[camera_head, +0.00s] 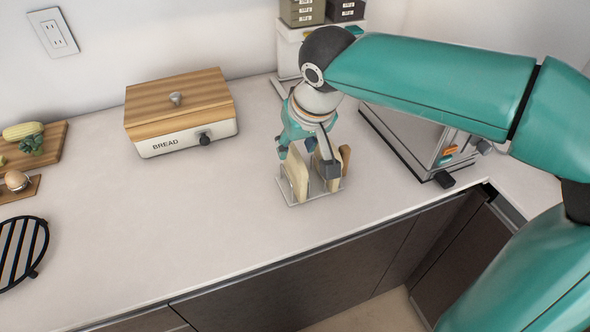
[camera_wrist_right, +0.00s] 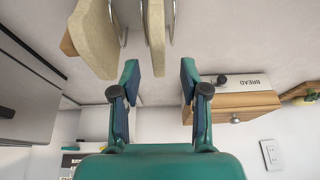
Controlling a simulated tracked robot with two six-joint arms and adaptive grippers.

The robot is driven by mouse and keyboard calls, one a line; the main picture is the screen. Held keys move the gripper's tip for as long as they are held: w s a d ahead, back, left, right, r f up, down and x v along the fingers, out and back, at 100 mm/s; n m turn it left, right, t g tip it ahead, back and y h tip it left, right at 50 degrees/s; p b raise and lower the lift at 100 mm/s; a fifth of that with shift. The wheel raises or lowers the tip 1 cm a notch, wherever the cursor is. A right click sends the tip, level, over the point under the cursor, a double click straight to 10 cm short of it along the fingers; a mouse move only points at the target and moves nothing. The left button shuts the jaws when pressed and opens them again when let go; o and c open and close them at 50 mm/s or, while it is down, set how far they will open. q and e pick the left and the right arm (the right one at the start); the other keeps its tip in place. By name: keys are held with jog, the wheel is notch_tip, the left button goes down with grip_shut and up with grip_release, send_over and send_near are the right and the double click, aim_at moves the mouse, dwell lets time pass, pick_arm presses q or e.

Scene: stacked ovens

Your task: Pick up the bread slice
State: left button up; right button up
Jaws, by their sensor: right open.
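Pale bread slices stand upright in a wire rack (camera_head: 300,202) on the counter: a left slice (camera_head: 297,176), one to its right partly hidden by my gripper, and a browner piece (camera_head: 346,158) at the far right. My right gripper (camera_head: 306,160) is open, pointing down at the rack from above. In the right wrist view, which is upside down, one slice (camera_wrist_right: 157,35) lines up between the two fingertips (camera_wrist_right: 159,72), with space on both sides. Another slice (camera_wrist_right: 95,38) lies outside the left finger. My left gripper is not in view.
A white bread box (camera_head: 185,137) with a wooden lid stands to the left. A cutting board (camera_head: 50,145) with food and a black round grate (camera_head: 22,252) are farther left. A glass-topped appliance (camera_head: 410,135) stands close right. The counter in front-left is clear.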

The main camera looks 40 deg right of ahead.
aim_at(296, 153)
jog(key=shift+x, duration=1.95)
jog(key=shift+s, duration=0.2)
grip_shut()
